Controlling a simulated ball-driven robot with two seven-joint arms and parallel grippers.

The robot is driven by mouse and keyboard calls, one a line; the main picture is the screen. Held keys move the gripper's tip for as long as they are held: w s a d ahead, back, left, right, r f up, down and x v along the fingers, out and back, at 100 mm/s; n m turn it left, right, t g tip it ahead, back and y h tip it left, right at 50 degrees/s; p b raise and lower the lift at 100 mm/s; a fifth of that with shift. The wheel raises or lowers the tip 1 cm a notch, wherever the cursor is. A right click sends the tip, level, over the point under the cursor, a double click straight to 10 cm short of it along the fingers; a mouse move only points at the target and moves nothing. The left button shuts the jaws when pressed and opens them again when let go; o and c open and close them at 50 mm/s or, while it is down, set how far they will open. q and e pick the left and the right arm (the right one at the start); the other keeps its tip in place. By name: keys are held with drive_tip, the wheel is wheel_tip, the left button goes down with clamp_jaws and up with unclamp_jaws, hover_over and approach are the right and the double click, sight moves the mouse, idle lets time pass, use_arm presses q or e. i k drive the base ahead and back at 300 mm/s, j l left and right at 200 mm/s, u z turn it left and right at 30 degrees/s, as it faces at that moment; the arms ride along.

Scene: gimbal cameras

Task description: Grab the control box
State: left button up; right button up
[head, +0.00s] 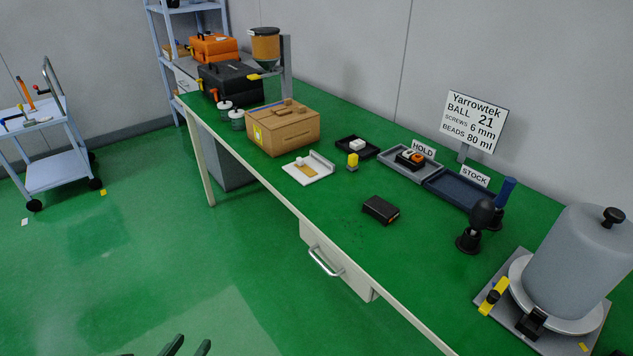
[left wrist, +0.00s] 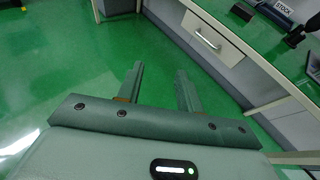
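A small black box (head: 381,209), which looks like the control box, lies on the green bench top near its front edge, above and right of the drawer. It also shows at the top of the left wrist view (left wrist: 243,12). My left gripper (head: 188,347) is at the bottom edge of the head view, over the floor in front of the bench and well away from the box. In the left wrist view its two fingers (left wrist: 158,80) stand apart with nothing between them. My right gripper is not in view.
A cardboard box (head: 284,128), a white tray (head: 310,172), a HOLD tray (head: 425,174) and a blue STOCK tray (head: 462,190) stand on the bench (head: 330,228). A dark knobbed tool (head: 474,226) and a large grey canister (head: 580,262) are right. Bench around the black box is clear.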

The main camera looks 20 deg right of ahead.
sight(385, 212)
drive_tip(key=i+l+z, duration=0.15)
drive_tip(key=z, duration=0.3)
drive_tip(key=i+z, duration=0.65)
drive_tip(key=z, duration=0.2)
